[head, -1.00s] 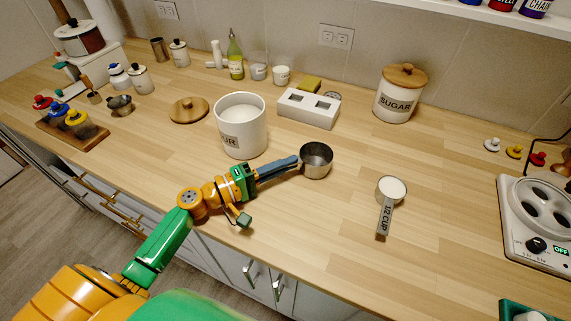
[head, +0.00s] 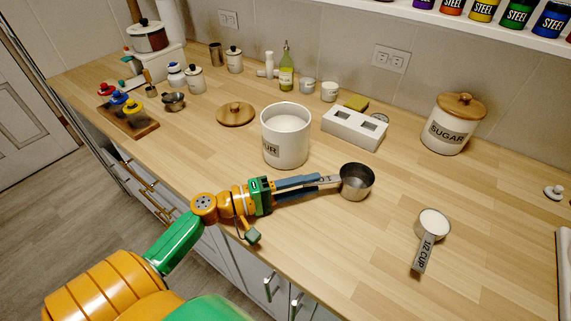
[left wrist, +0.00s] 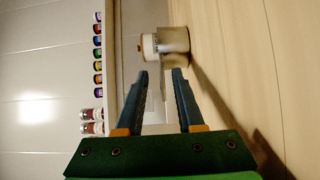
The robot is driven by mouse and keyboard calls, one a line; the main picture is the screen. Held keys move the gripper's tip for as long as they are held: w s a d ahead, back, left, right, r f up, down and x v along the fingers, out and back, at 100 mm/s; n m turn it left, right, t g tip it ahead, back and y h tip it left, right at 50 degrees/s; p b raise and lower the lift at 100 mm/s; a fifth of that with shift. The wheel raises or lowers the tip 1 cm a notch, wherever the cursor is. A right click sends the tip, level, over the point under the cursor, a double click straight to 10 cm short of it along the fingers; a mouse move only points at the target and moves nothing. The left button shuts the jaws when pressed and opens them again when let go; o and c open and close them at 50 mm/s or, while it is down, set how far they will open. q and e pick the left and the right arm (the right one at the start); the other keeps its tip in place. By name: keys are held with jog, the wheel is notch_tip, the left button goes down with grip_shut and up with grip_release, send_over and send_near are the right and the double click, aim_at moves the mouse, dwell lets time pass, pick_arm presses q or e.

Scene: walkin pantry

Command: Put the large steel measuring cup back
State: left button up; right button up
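The large steel measuring cup (head: 356,184) stands upright on the wooden counter, its handle pointing left toward my left gripper. My left gripper (head: 318,182) is open, its blue fingers around the outer end of the handle. In the left wrist view the fingertips (left wrist: 161,72) are apart with gaps beside the handle, and the cup (left wrist: 176,47) is just beyond them. A smaller cup marked 1/2 CUP (head: 433,224), filled with white, lies to the right. My right gripper is not in view.
A white flour canister (head: 286,150) stands open just behind my left gripper, its wooden lid (head: 236,114) to the left. A white block with square holes (head: 354,130) and a sugar canister (head: 452,128) stand behind. Counter between the two cups is clear.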

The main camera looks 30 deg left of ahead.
pick_arm(q)
jog(key=b+v, duration=0.2)
jog(key=v, duration=0.5)
jog(key=shift+s+f, duration=0.1)
jog(key=shift+f, duration=0.05)
jog(key=shift+s+a, duration=0.3)
